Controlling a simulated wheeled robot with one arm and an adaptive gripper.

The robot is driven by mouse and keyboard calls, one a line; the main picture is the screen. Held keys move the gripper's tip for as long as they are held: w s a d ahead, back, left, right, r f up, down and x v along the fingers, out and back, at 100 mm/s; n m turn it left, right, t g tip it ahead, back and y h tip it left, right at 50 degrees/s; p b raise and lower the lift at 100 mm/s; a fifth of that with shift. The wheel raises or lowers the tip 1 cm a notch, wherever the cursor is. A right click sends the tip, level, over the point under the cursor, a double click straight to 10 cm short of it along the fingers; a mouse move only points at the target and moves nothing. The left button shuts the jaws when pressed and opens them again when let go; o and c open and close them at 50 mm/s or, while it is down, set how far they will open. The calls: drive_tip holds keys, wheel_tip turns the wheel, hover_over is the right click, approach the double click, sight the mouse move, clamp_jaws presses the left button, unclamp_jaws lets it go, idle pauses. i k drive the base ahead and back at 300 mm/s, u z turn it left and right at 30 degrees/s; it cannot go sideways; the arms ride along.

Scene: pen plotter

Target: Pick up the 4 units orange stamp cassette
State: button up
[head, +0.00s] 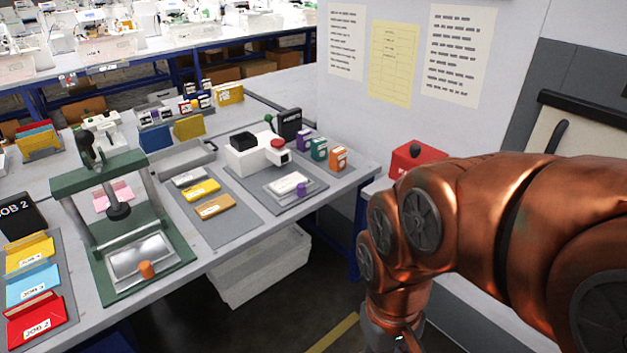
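An orange cassette (338,159) stands at the right end of a row near the table's right edge. A teal cassette (319,149) and a purple cassette (303,140) stand to its left. Pale marks show on its front, too small to read, so I cannot tell the units. My copper arm comes in from the right and bends down past the table's right side. My gripper is below the bottom edge of the picture. Nothing covers the orange cassette.
A white stamping machine (250,156) with a red knob stands left of the cassettes. A red box (415,160) sits right of them by the wall. A green press (110,222) stands at left. A white bin (262,266) is under the table. Floor shows between table and arm.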

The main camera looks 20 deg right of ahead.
sight(338, 155)
drive_tip(key=z, duration=0.5)
drive_tip(key=i, duration=1.7)
drive_tip(key=u, duration=0.3)
